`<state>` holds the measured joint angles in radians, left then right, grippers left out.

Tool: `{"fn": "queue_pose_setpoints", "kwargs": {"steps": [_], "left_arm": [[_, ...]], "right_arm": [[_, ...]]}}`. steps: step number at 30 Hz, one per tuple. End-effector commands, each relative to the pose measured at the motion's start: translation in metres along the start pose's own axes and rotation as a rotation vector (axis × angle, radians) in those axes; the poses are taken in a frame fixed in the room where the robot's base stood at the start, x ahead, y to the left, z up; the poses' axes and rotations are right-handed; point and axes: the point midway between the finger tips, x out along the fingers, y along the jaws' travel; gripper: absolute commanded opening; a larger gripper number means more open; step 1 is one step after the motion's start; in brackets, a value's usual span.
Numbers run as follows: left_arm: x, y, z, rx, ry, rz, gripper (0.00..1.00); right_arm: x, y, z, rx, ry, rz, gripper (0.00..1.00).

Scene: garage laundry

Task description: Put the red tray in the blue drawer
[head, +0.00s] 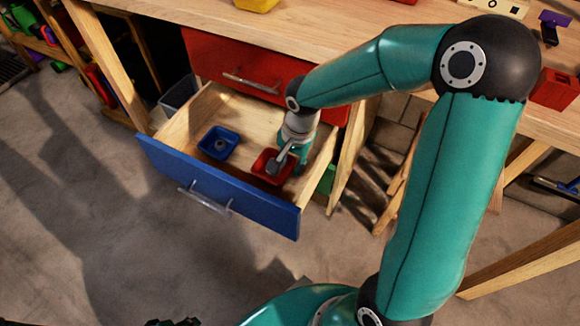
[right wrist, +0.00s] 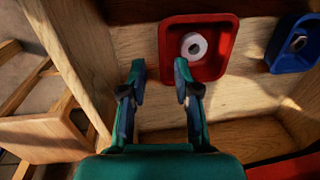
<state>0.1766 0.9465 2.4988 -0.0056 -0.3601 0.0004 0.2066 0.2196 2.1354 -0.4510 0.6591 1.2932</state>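The blue drawer (head: 222,181) is pulled out under the bench, with a blue front and bare wooden inside. The red tray (head: 261,172) is inside it, towards the right in the head view, and seems to rest on the drawer floor. In the right wrist view the red tray (right wrist: 222,62) holds a pale ring. My right gripper (right wrist: 160,70) is open, its two fingers apart with nothing between them. One fingertip is close to the tray's edge; I cannot tell if it touches.
A blue tray (head: 218,142) with a small metal part sits left of the red tray in the drawer; it also shows in the wrist view (right wrist: 283,60). A shut red drawer (head: 215,60) is above. A wooden bench leg (head: 350,165) stands right of the drawer.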

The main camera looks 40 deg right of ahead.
Motion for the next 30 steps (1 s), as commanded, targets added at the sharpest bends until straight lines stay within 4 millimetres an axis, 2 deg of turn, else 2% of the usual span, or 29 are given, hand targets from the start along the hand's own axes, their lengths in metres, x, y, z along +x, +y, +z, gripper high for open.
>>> {"fn": "queue_pose_setpoints", "kwargs": {"steps": [1, 3, 10, 15, 30], "left_arm": [[-0.006, 0.002, 0.000, 0.000, 0.000, 0.000, 0.40], [-0.009, 0.003, 0.000, 0.000, 0.000, 0.000, 0.40], [-0.016, 0.006, 0.000, 0.000, 0.000, 0.000, 0.40], [-0.017, 0.006, 0.000, 0.000, 0.000, 0.000, 0.40], [-0.016, 0.006, 0.000, 0.000, 0.000, 0.000, 0.40]], "right_arm": [[-0.016, -0.001, 0.000, -0.001, 0.002, -0.004, 0.31], [-0.029, -0.001, 0.000, 0.000, 0.002, -0.003, 0.31], [-0.060, 0.000, 0.000, -0.001, 0.000, -0.001, 0.31], [-0.066, 0.000, 0.000, -0.001, -0.001, 0.000, 0.31], [-0.066, 0.000, 0.000, -0.001, -0.001, 0.001, 0.31]]}}
